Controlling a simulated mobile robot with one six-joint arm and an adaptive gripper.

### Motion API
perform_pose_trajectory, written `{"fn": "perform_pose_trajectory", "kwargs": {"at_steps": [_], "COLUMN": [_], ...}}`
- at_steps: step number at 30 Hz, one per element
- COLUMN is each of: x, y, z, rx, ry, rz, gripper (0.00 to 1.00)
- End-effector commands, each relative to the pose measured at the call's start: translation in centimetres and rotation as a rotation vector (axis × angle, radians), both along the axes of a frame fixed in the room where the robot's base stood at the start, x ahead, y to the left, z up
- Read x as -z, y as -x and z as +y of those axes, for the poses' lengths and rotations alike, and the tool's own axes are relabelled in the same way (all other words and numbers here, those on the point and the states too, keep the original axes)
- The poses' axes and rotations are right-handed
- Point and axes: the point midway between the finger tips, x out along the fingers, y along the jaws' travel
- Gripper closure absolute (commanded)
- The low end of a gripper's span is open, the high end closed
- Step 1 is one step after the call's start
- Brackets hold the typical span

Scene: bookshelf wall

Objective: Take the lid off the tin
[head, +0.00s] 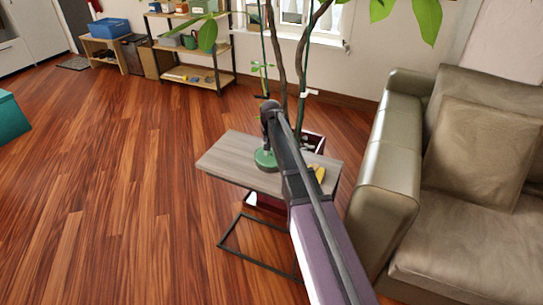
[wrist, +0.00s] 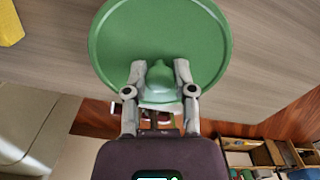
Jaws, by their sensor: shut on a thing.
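The green round lid (wrist: 112,45) with its knob (wrist: 160,76) fills the top of the wrist view. My gripper (wrist: 160,72) is shut on the knob, with one finger on each side of it. In the head view the green round shape (head: 264,160) shows at the small grey wood side table, partly behind my arm. The tin's body cannot be made out under the lid, so I cannot tell whether the lid still touches it.
The side table (head: 232,160) has a yellow thing (head: 320,174) on it, right of my arm. It also shows in the wrist view (wrist: 9,24). A tall plant (head: 278,60) stands behind the table. A sofa (head: 392,165) is close on the right.

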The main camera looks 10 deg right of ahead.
Motion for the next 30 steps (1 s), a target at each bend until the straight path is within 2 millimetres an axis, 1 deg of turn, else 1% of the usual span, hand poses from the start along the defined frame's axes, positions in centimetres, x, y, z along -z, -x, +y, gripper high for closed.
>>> {"fn": "perform_pose_trajectory", "kwargs": {"at_steps": [8,14,20,29,30], "x": [0.0,-0.4,-1.4,-3.9,-3.9], "y": [0.0,0.0,0.0,0.0,0.8], "z": [0.0,0.0,0.0,-0.1,-0.2], "rx": [0.000,0.000,0.001,0.001,0.001], "ry": [0.000,0.000,0.000,0.000,0.000], "rz": [0.000,0.000,0.000,0.000,0.000], "gripper": [0.99,0.99,0.99,0.99,0.99]}}
